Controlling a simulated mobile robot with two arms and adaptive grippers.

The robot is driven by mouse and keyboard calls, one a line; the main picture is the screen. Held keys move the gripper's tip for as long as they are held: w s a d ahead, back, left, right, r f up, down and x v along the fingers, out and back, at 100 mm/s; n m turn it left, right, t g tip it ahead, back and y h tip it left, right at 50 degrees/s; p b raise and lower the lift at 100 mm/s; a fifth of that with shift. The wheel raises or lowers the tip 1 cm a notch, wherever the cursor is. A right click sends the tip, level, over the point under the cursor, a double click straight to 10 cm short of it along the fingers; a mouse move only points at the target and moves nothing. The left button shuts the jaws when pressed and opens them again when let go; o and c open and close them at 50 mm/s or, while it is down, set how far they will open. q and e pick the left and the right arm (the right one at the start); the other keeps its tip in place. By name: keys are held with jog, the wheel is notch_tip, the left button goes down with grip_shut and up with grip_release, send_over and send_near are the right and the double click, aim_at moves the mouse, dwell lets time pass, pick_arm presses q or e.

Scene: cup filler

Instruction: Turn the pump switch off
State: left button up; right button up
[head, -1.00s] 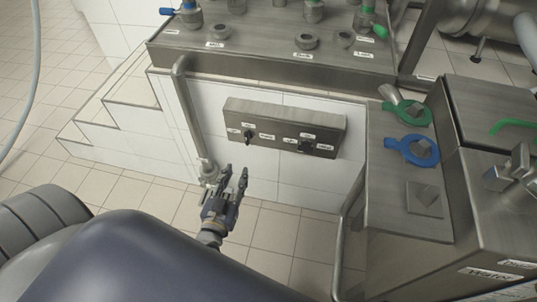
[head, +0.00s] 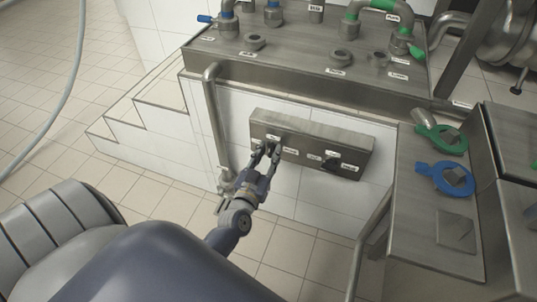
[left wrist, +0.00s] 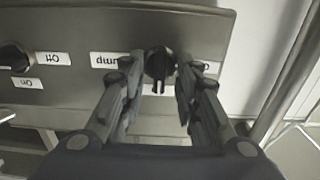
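The pump switch (left wrist: 158,64) is a dark rotary knob on a grey metal switch box (head: 345,142). In the left wrist view the picture is upside down, and the label "Pump" (left wrist: 117,61) sits beside this knob. My left gripper (head: 267,150) is at the left end of the box in the head view, and largely hides the knob there. In the left wrist view its two fingers (left wrist: 161,70) are apart, one on each side of the knob. I cannot tell whether they touch it. My right gripper is not in view.
A second dark knob (head: 331,164) with labels is at the right of the box; it also shows in the left wrist view (left wrist: 14,57). A vertical metal pipe (head: 215,125) stands left of the box. A steel counter (head: 437,235) with green and blue handles is at the right.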

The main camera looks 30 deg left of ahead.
pick_arm(q)
jog(key=shift+w, duration=0.15)
grip_shut()
